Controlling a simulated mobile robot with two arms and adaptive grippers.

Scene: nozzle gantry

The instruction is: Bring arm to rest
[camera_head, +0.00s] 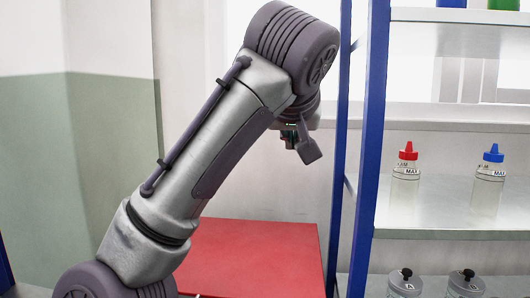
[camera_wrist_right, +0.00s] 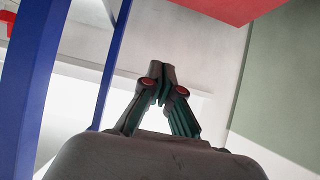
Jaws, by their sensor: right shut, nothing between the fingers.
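My right arm rises from the bottom left of the head view, bent at a large grey wrist joint near the top middle. My right gripper (camera_head: 297,138) is mostly hidden behind and below that joint, with only a small dark and green part showing. In the right wrist view the fingers of my right gripper (camera_wrist_right: 162,82) meet at their tips, shut with nothing held. No object touches it. My left gripper is in neither view.
A blue-framed rack (camera_head: 364,170) stands close right of the arm, its shelf (camera_head: 445,218) bearing a red-capped bottle (camera_head: 406,166) and a blue-capped bottle (camera_head: 489,172). Grey-lidded jars (camera_head: 405,284) stand lower. A red surface (camera_head: 255,255) lies below, partly behind the arm.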

